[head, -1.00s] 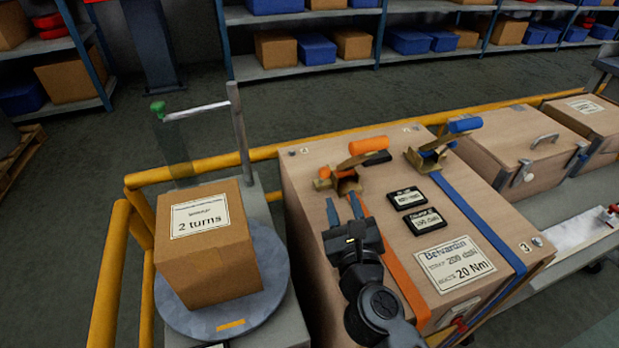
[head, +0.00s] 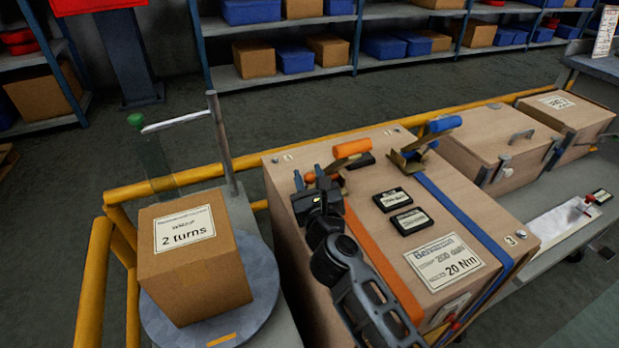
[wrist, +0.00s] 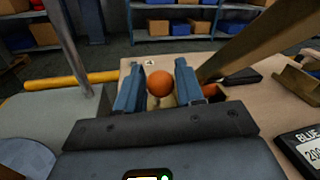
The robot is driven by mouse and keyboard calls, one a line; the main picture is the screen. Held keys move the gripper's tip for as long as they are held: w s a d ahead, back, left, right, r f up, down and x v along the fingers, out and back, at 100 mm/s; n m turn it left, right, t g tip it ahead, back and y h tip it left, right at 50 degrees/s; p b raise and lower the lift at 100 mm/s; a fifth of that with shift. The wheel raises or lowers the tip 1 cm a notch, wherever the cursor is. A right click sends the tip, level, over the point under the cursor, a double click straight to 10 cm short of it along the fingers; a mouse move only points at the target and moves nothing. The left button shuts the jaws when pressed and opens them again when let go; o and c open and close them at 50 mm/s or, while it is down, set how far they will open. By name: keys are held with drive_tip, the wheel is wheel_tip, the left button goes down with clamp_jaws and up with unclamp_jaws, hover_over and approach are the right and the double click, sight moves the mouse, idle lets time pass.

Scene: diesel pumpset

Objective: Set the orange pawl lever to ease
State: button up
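The orange ratchet sits on the wooden crate (head: 430,215), with an orange handle (head: 352,148) and an orange strap (head: 385,260). The pawl lever's round orange knob (wrist: 160,83) shows in the wrist view between my two blue fingers. It also shows as a small orange spot in the head view (head: 310,178). My gripper (head: 308,174) is open at the left side of the ratchet, with its fingers on either side of the knob. I cannot tell whether either finger touches it. The pawl's lower part is hidden by my gripper.
A blue-handled ratchet (head: 444,124) with a blue strap (head: 465,230) stands to the right. Black plates (head: 391,199) and a label (head: 445,260) lie on the crate top. A carton (head: 195,255) on a round turntable, a metal post (head: 222,145) and yellow rail are left.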

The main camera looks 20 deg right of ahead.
drive_tip(key=shift+c, duration=0.3)
clamp_jaws()
